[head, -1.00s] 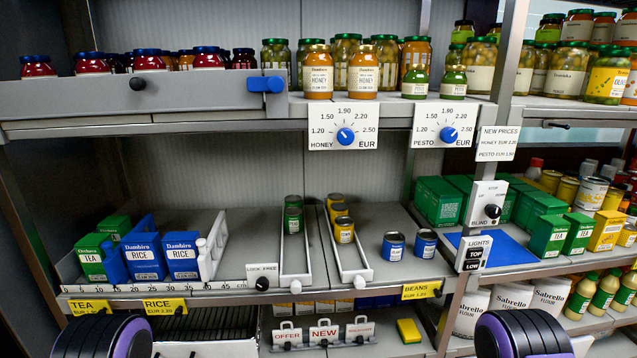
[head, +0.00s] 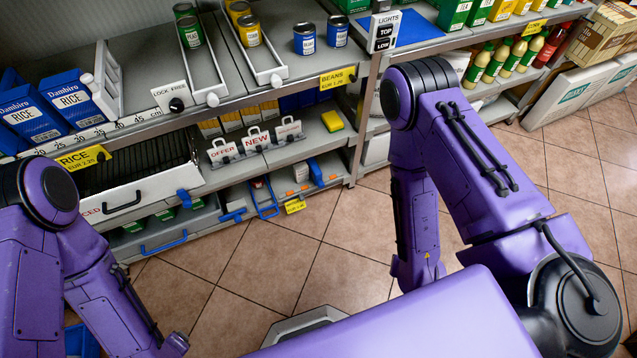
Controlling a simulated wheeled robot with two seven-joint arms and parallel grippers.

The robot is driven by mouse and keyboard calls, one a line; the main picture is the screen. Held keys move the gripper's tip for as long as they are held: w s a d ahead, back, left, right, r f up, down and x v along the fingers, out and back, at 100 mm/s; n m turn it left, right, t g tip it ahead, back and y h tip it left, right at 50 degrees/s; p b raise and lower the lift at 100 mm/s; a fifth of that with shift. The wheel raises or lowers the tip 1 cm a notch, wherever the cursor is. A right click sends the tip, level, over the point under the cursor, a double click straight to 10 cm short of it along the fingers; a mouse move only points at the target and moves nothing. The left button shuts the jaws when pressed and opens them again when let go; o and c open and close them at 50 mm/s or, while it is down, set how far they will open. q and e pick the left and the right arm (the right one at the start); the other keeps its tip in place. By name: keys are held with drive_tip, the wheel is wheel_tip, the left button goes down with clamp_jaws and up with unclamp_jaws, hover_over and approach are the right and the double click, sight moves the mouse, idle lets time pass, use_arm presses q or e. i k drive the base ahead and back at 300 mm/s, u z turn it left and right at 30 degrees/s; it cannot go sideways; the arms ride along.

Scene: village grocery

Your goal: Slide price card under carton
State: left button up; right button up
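Blue rice cartons (head: 68,97) stand at the left of the middle shelf, partly cut off by the picture's left edge. A yellow rice price card (head: 82,158) is on the shelf's front edge below them. A yellow beans price card (head: 338,78) is on the same edge farther right. A small yellow card (head: 295,205) shows at the bottom shelf's edge. I cannot tell which card and carton the task means. My purple arms show at left and right, but neither gripper is in view.
Card holders (head: 240,143) reading OFFER and NEW stand on the lower shelf beside a yellow block (head: 332,120). A white-fronted drawer (head: 140,195) with a dark handle is at the left. Can racks (head: 248,45) and blue cans (head: 305,39) are above. The tiled floor (head: 270,265) is open.

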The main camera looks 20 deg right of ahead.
sight(292, 206)
drive_tip(key=k, duration=1.3)
drive_tip(key=u, duration=0.8)
drive_tip(key=i, duration=1.8)
drive_tip(key=z, duration=0.8)
